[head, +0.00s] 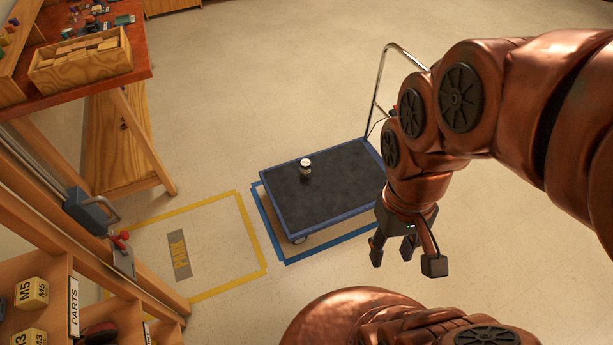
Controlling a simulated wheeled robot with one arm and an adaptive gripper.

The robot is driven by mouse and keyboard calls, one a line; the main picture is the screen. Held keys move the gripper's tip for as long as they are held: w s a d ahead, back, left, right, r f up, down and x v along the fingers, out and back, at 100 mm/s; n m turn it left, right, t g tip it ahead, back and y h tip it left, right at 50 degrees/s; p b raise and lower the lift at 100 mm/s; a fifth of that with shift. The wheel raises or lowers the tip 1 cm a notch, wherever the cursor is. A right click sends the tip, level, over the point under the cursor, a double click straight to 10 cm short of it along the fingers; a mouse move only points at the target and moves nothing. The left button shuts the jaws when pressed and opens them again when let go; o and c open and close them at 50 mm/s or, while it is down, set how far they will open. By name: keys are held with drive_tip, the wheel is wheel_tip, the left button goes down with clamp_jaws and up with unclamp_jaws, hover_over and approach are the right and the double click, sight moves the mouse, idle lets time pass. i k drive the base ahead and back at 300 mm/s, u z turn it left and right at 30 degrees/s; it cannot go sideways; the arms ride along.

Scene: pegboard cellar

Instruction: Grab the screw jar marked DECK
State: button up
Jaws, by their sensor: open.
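A small jar (306,168) with a pale lid stands upright on the dark deck of a blue-edged platform cart (345,209). Its label is too small to read, so I cannot tell whether it is marked DECK. My gripper (405,262) hangs from my copper arm at the right, pointing down, with its fingers apart and nothing between them. In the picture it is below and to the right of the jar, well apart from it.
The cart has a metal push handle (381,80) at its far right. A yellow floor outline marked PARK (262,250) lies left of it. A red-topped bench (140,60) holds a wooden box (82,77). Shelves with M5 boxes (32,293) stand lower left. Floor beyond the cart is clear.

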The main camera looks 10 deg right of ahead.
sight(305, 163)
drive_tip(key=u, duration=1.05)
drive_tip(key=i, duration=1.5)
drive_tip(key=z, duration=0.85)
